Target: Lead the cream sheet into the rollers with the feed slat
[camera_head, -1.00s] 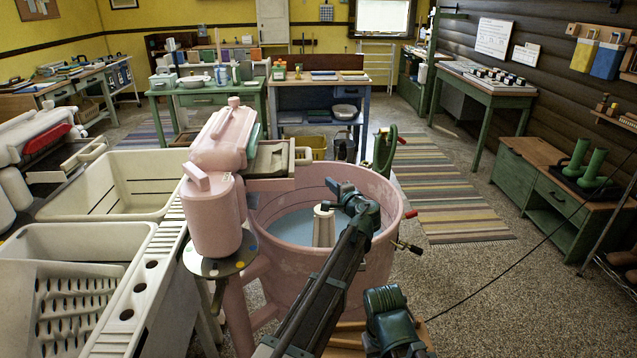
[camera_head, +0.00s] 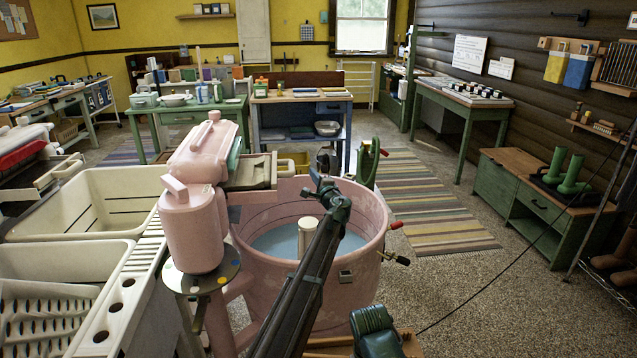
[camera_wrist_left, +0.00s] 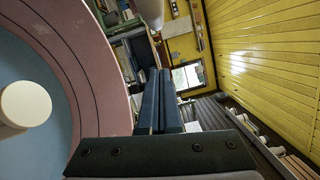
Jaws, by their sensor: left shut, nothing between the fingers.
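The pink wringer head (camera_head: 208,150) stands over the left side of the pink tub (camera_head: 350,275); its rollers are hidden from this side. A tray-like board (camera_head: 250,172) juts from the wringer to the right. The tub holds bluish water and a cream centre post (camera_head: 308,228), which also shows in the left wrist view (camera_wrist_left: 25,104). My left gripper (camera_head: 317,178) is over the tub's far side, right of the board. Its fingers (camera_wrist_left: 160,90) are together and empty in the left wrist view. I cannot make out the cream sheet or the feed slat. My right gripper is out of view.
Cream rinse tubs (camera_head: 100,205) stand left of the wringer. A round plate with coloured dots (camera_head: 202,280) sits under the pink housing. A striped rug (camera_head: 430,205) and open floor lie to the right.

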